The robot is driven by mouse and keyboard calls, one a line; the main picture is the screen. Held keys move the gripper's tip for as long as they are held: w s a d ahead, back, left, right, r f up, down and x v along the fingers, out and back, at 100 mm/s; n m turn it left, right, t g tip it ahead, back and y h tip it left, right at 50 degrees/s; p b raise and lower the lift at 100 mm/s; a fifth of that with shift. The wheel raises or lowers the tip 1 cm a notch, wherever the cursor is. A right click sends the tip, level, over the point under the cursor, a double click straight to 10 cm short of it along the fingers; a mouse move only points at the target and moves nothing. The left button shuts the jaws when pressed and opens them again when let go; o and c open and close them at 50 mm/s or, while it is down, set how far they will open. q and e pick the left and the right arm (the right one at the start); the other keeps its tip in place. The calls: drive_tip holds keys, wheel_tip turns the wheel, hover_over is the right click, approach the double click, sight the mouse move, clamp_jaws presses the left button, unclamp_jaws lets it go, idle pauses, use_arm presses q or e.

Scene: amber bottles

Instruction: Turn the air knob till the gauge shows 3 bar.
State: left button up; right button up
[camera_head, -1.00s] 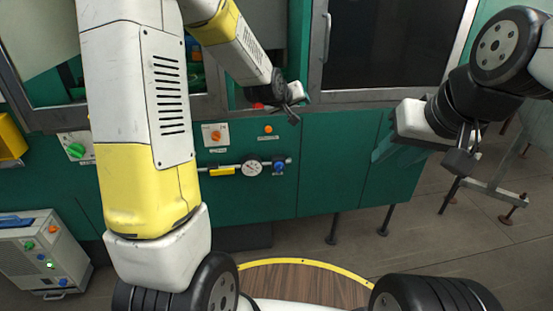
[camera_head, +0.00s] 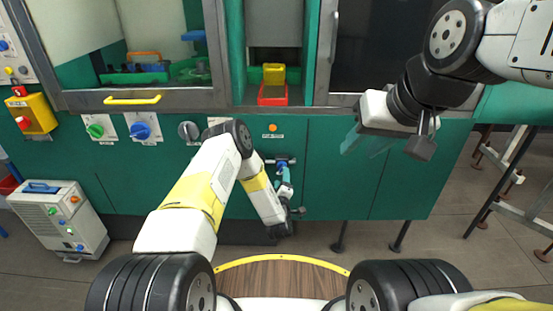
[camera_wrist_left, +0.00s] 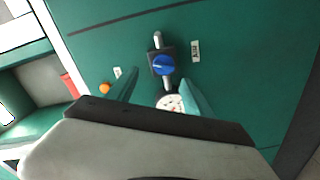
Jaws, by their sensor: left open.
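The blue air knob (camera_head: 282,170) sits on a pipe on the green panel. It shows clearly in the left wrist view (camera_wrist_left: 163,65), beside a label reading AIR (camera_wrist_left: 195,50). The round white gauge (camera_wrist_left: 170,103) is just below the knob there, partly covered by my gripper; its reading is not legible. In the head view my left arm hides the gauge. My left gripper (camera_wrist_left: 160,80) is open and empty, its teal fingers spread and pointing at the knob. I cannot tell how far off they are. My right gripper (camera_head: 362,140) hangs before the panel at right, its jaw opening unclear.
Green (camera_head: 95,131), blue (camera_head: 141,131) and dark (camera_head: 188,131) knobs line the panel, with an orange button (camera_head: 272,128) above the pipe. A yellow box (camera_head: 34,113) with a red button is at left. A grey unit (camera_head: 60,215) stands on the floor.

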sight(281, 169)
use_arm(q)
drive_tip(key=w, duration=0.7)
drive_tip(key=shift+w+a+f, duration=0.15)
drive_tip(key=shift+f, duration=0.15)
drive_tip(key=shift+c, duration=0.4)
clamp_jaws()
